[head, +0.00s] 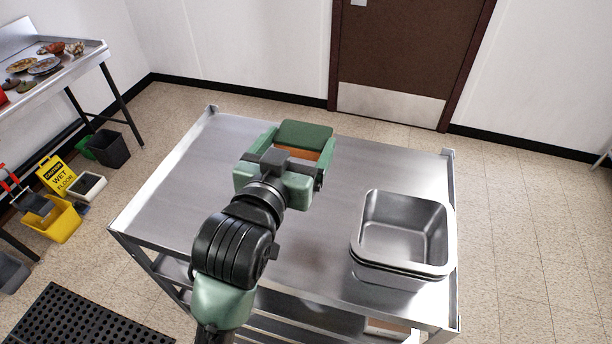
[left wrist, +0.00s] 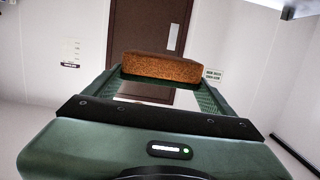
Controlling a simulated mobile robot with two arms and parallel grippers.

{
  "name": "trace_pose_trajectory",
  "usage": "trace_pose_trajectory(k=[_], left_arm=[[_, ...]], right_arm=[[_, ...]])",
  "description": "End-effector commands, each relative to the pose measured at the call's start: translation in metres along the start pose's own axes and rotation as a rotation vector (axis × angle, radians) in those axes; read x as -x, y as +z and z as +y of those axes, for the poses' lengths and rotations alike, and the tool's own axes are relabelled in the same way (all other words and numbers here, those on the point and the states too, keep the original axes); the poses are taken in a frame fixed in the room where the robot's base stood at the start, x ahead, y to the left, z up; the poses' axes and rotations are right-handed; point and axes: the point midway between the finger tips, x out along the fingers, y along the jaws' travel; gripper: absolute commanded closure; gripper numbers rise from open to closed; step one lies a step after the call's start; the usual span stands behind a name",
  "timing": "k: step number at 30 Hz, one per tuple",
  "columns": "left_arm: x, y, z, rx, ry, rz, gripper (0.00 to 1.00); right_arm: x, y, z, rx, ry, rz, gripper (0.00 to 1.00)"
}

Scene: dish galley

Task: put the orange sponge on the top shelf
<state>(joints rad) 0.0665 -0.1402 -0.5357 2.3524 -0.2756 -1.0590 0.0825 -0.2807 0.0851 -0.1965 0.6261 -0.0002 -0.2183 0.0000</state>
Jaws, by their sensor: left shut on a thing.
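The orange sponge (head: 302,153) is held between the fingers of my left gripper (head: 298,146). A green layer covers its upper side in the head view. In the left wrist view the sponge (left wrist: 160,66) shows as an orange-brown block across the fingertips. My left gripper is shut on it and hangs over the far middle of the steel cart's top shelf (head: 180,195). I cannot tell how much gap lies between sponge and shelf. The arm hides part of the shelf. My right gripper is out of view.
Stacked steel pans (head: 402,235) stand at the shelf's right front. The shelf's left side and far right are clear. The cart has raised corner posts. A counter (head: 90,52), a yellow bucket (head: 52,222) and a wet-floor sign (head: 55,174) are at left. A brown door (head: 410,50) stands behind.

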Motion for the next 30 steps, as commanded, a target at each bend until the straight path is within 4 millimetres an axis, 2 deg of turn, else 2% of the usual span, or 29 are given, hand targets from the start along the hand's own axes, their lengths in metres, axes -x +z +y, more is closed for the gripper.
trace_pose_trajectory(k=[2, 5, 13, 15, 18, 21, 24, 27, 30], left_arm=[[-0.001, 0.01, 0.0, -0.001, -0.001, -0.007, 0.52], [-0.004, 0.032, 0.0, -0.002, -0.001, -0.012, 0.52], [-0.015, 0.104, 0.0, -0.002, -0.001, -0.01, 0.52], [-0.017, 0.121, 0.0, -0.002, 0.0, -0.009, 0.52], [-0.021, 0.144, 0.0, 0.0, -0.001, -0.005, 0.52], [-0.023, 0.156, 0.0, 0.001, 0.0, 0.0, 0.52], [-0.023, 0.158, 0.0, 0.001, -0.001, -0.001, 0.52], [-0.024, 0.163, 0.0, 0.0, -0.001, -0.001, 0.52], [-0.026, 0.176, 0.0, 0.0, -0.001, -0.002, 0.52]], right_arm=[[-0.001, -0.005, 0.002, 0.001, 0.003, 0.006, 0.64], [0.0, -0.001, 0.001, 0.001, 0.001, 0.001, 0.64], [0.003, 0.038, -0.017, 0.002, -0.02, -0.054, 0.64], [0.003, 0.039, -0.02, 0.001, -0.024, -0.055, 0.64], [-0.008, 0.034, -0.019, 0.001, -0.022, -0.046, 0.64], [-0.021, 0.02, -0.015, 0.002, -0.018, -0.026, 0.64], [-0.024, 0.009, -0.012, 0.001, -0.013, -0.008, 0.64], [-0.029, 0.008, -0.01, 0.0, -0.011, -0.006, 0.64], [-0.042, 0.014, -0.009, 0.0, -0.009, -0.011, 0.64]])
